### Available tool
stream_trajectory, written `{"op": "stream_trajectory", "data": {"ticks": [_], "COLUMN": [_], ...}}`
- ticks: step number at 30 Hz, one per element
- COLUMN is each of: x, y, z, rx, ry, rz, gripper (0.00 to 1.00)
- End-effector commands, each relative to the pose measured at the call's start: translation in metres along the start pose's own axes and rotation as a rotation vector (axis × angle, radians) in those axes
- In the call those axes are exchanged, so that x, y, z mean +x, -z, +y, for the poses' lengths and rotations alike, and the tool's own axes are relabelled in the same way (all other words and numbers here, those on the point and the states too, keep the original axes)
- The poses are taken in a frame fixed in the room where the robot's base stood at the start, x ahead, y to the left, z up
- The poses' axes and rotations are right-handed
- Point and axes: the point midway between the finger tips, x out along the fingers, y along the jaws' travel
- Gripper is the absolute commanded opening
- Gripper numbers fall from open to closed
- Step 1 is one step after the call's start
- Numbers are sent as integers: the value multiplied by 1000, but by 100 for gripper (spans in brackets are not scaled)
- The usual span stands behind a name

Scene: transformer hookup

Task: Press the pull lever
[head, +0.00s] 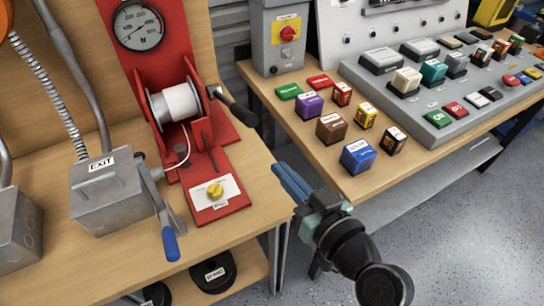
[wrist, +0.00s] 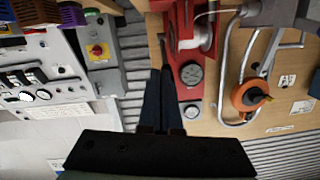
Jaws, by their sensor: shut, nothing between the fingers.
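A grey metal box marked EXIT (head: 108,190) sits on the wooden bench at left in the head view. My gripper (head: 279,170) is in the gap between the two benches, right of the red winch and well apart from the lever. Its blue fingers (wrist: 160,72) are together and empty in the wrist view. I cannot make out the blue handle in the wrist view.
The red winch stand (head: 215,150) with a dial gauge, white spool and black crank handle (head: 236,108) stands between lever and gripper. The right bench holds several labelled blocks (head: 358,156) and a grey button panel (head: 430,120). Floor (head: 450,240) shows at lower right.

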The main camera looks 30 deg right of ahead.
Motion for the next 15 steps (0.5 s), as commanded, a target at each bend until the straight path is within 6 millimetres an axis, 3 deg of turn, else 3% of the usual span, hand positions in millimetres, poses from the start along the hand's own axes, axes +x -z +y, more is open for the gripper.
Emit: {"op": "stream_trajectory", "data": {"ticks": [6, 15], "x": [-20, -22], "y": [0, 1], "z": [1, 1], "rx": [0, 0], "ry": [-1, -1], "rz": [4, 5], "gripper": [0, 0]}}
